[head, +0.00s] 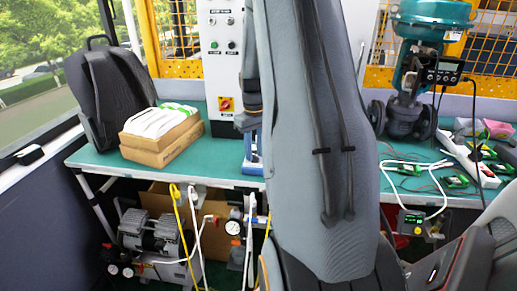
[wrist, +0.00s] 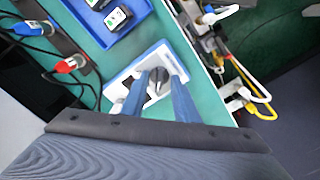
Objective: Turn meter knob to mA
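The meter (wrist: 118,84) is a white panel with blue edging, lying on the green bench top in the wrist view. Its round knob (wrist: 158,82) has a dark pointer. The markings around it are too small and blurred to read, so its setting cannot be told. My gripper (wrist: 159,76) has two blue fingers, apart, one on each side of the knob. I see no clear contact with the knob. In the head view my arm hides most of the meter area, with only some blue and white showing at its left edge.
A blue tray (wrist: 82,14) with small devices lies beside the meter. Red and blue plugs with black cables (wrist: 66,64) are at the left. Yellow and white hoses (wrist: 258,100) hang past the bench edge. A control box (head: 222,60) and green valve (head: 408,80) stand on the bench.

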